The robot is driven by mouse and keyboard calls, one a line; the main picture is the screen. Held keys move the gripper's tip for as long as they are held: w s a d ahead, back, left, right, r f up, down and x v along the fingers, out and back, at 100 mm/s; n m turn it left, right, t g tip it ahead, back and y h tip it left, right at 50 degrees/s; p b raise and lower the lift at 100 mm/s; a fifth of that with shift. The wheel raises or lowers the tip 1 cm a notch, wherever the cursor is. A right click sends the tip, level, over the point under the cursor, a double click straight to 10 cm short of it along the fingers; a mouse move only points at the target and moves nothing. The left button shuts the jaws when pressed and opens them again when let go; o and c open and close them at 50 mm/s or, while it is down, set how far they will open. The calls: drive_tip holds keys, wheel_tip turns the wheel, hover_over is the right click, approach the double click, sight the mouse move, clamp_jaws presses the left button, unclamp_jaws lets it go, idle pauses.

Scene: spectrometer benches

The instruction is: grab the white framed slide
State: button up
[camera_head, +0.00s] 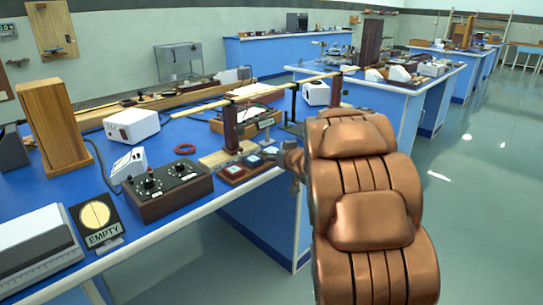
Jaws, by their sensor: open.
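A low reddish-brown wooden holder (233,173) sits near the front edge of the blue bench (190,188). Small square framed slides lie in it. One with a whitish frame (253,161) is near the middle, and another pale one (270,152) is at its right end. They are too small to tell apart surely. My copper arm reaches in from the lower right. My gripper (292,165) shows small and dark just right of the holder, largely hidden by the arm. It is open and appears apart from the slides.
An EMPTY sign (103,238) is at the front left. Floor to the right is clear.

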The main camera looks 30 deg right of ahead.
drive_tip(key=shift+f+x, duration=0.25)
drive_tip(key=shift+x, duration=0.85)
drive_tip(key=shift+w+f, duration=0.15)
